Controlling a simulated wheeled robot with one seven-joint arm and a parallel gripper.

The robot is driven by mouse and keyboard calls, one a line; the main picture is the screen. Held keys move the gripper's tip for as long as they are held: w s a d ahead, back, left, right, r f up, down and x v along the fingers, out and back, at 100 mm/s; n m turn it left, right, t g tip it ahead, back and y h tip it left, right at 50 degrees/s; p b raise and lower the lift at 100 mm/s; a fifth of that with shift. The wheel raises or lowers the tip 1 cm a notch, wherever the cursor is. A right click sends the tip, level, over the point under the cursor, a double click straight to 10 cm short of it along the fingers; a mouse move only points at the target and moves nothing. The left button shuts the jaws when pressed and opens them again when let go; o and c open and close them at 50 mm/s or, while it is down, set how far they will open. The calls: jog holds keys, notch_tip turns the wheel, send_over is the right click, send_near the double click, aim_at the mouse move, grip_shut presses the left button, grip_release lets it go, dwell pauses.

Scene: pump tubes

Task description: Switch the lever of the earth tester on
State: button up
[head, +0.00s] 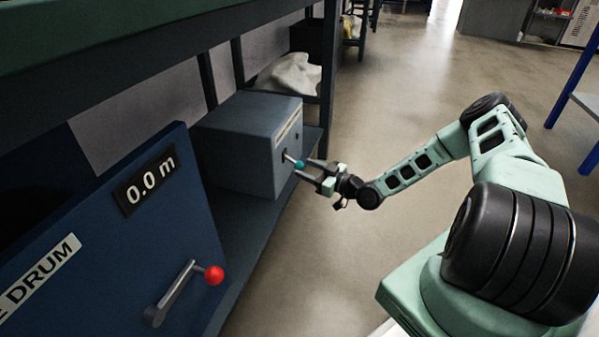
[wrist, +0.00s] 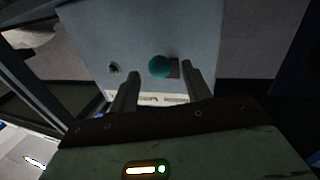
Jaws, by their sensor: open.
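The earth tester (head: 245,145) is a blue-grey box on the shelf, with a pale label strip along the top of its front face. Its lever (head: 291,160) sticks out of that face and ends in a teal knob (head: 299,164). My gripper (head: 311,170) is open in front of the face, its fingers pointing at the box around the height of the knob. A small round fitting (wrist: 114,69) sits left of the knob there.
A dark blue drum panel (head: 110,240) with a 0.0 m display and a red-knobbed crank (head: 213,275) stands at the near left. A shelf post (head: 330,80) rises behind the box. A pale cloth (head: 288,75) lies beyond.

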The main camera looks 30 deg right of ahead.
aim_at(300, 162)
jog(key=shift+b+x, duration=0.5)
jog(key=shift+x, duration=1.35)
grip_shut()
jog(key=r+g+p, duration=0.1)
jog(key=p, duration=0.2)
jog(key=r+p, duration=0.1)
jog(key=p, duration=0.2)
jog(key=shift+s+n+g+h, duration=0.2)
jog(key=shift+n+g+h, duration=0.1)
jog(key=shift+g+h, duration=0.1)
notch_tip(300, 162, up, 2)
jog(key=g+h+p, duration=0.1)
jog(key=p, duration=0.3)
jog(key=g+p, duration=0.2)
jog(key=p, duration=0.3)
jog(key=shift+s+d+r+n+g+h, duration=0.1)
jog(key=shift+d+r+n+g+h, duration=0.05)
jog(key=shift+n+g+h, duration=0.2)
jog(key=r+g+h+p, duration=0.1)
jog(key=g+p, duration=0.1)
jog(key=p, duration=0.2)
jog(key=shift+n+h, duration=0.25)
jog(key=shift+h, duration=0.1)
jog(key=shift+w+r+g+h+p, duration=0.2)
jog(key=shift+g+h+p, duration=0.25)
jog(key=shift+g+p, duration=0.25)
jog(key=shift+w+r+g+h+p, duration=0.1)
jog(key=shift+r+g+h+p, duration=0.1)
jog(key=shift+g+h+p, duration=0.4)
